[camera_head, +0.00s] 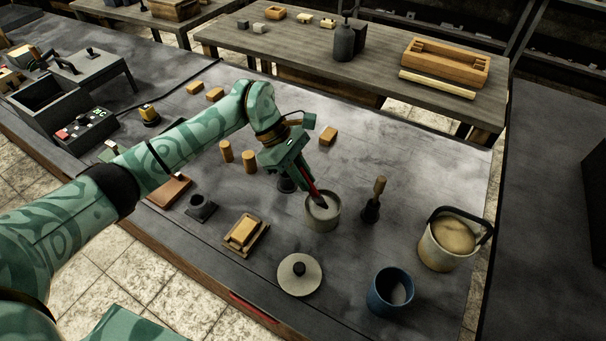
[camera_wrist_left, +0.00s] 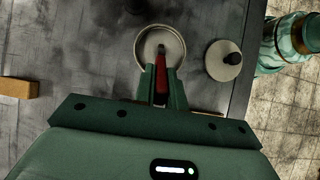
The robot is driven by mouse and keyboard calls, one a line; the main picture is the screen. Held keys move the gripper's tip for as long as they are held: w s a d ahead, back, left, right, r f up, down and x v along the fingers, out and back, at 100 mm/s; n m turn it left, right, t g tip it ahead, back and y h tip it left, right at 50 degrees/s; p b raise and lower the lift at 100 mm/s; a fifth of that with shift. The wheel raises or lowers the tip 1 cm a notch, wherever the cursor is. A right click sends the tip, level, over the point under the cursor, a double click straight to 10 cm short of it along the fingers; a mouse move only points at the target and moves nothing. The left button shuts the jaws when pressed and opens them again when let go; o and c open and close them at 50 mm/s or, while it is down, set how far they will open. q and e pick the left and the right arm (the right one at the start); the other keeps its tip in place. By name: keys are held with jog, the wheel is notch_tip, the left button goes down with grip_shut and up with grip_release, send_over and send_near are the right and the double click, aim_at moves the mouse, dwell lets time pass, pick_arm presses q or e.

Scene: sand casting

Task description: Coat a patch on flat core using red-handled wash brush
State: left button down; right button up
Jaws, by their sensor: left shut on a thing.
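My left gripper (camera_head: 308,184) is shut on the red-handled wash brush (camera_head: 315,191), which points down into a pale round pot (camera_head: 322,223). In the left wrist view, the brush's red handle (camera_wrist_left: 160,82) sits between the fingers (camera_wrist_left: 160,76), and its dark tip is inside the rim of the pot (camera_wrist_left: 139,50). I cannot tell how deep the tip is in the pale contents. A flat tan block (camera_head: 243,230) on a small board, possibly the flat core, lies left of the pot. My right gripper is not in view.
A round lid with a dark knob (camera_head: 299,274) lies in front of the pot. A wooden-handled dark tool (camera_head: 372,203) stands right of it. A blue cup (camera_head: 390,292) and a handled bucket (camera_head: 445,248) stand near the right edge. Small tan cylinders (camera_head: 249,160) stand behind left.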

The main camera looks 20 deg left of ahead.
pick_arm(q)
jog(key=shift+f+b, duration=0.45)
jog(key=shift+f, duration=0.2)
dwell(1.5)
jog(key=shift+r+p, duration=1.7)
jog(key=shift+r, duration=1.9)
jog(key=shift+s+m+g, duration=0.15)
jog(key=shift+m+g, duration=0.15)
jog(key=shift+m, duration=0.2)
jog(key=s+a+r+m+g+y, duration=0.25)
jog(key=s+m+g+y, duration=0.3)
jog(key=s+m, duration=0.85)
jog(key=shift+m+t+y, duration=0.25)
jog(key=shift+m+y, duration=0.15)
jog(key=shift+y, duration=0.05)
jog(key=shift+a+r, duration=1.5)
jog(key=shift+r, duration=0.05)
